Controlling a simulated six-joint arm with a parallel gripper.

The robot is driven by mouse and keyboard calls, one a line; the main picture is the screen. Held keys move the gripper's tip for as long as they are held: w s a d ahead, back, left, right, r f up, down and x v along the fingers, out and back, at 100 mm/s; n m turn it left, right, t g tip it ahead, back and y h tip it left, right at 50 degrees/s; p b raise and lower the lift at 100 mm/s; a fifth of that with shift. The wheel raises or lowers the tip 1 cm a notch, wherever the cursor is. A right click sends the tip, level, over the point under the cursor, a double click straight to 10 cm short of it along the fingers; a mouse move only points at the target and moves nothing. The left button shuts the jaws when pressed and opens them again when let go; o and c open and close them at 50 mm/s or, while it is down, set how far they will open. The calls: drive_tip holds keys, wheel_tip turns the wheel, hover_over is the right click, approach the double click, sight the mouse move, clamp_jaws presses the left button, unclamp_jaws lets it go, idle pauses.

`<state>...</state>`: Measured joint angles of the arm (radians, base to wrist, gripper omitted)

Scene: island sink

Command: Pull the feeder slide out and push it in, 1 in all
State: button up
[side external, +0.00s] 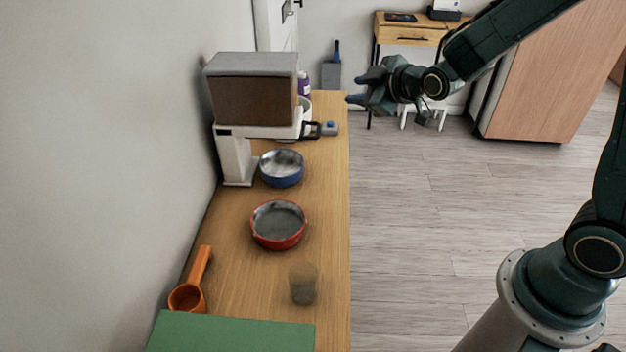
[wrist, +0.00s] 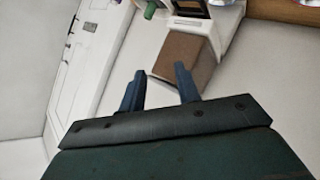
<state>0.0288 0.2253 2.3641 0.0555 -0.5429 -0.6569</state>
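The feeder (side external: 252,92) stands on the counter against the wall, with a brown hopper, a grey lid and a white base. Its slide (side external: 312,130) has a dark loop handle pointing right, low on the feeder; how far out it sits is unclear. In the wrist view, the brown hopper (wrist: 184,57) shows beyond the fingers, with the dark handle (wrist: 190,7) near the top edge. My gripper (side external: 352,98) is to the right of the feeder, above the counter's right edge, apart from the handle. In the wrist view its blue fingers (wrist: 160,84) are spread and empty.
A blue bowl (side external: 282,168) sits below the feeder, and a red bowl (side external: 278,226) is nearer. An orange scoop (side external: 190,291), a clear glass (side external: 303,284) and a green mat (side external: 232,334) lie in front. A purple bottle (side external: 304,83) stands behind the feeder.

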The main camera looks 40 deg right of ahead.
drive_tip(key=w+f+n+t, duration=0.3)
drive_tip(key=w+f+n, duration=0.15)
drive_tip(key=f, duration=0.55)
drive_tip(key=s+f+n+t+y, duration=0.1)
drive_tip(key=s+f+n+t, duration=0.2)
drive_tip(key=f, duration=0.5)
drive_tip(key=shift+s+f+n+t, duration=0.2)
drive_tip(key=shift+f+n+t, duration=0.25)
drive_tip(key=shift+n, duration=0.4)
drive_tip(key=shift+w+a+r, duration=0.1)
drive_tip(key=shift+w, duration=0.1)
drive_tip(key=w+r, duration=0.2)
drive_tip(key=w, duration=1.1)
drive_tip(key=shift+w, duration=0.15)
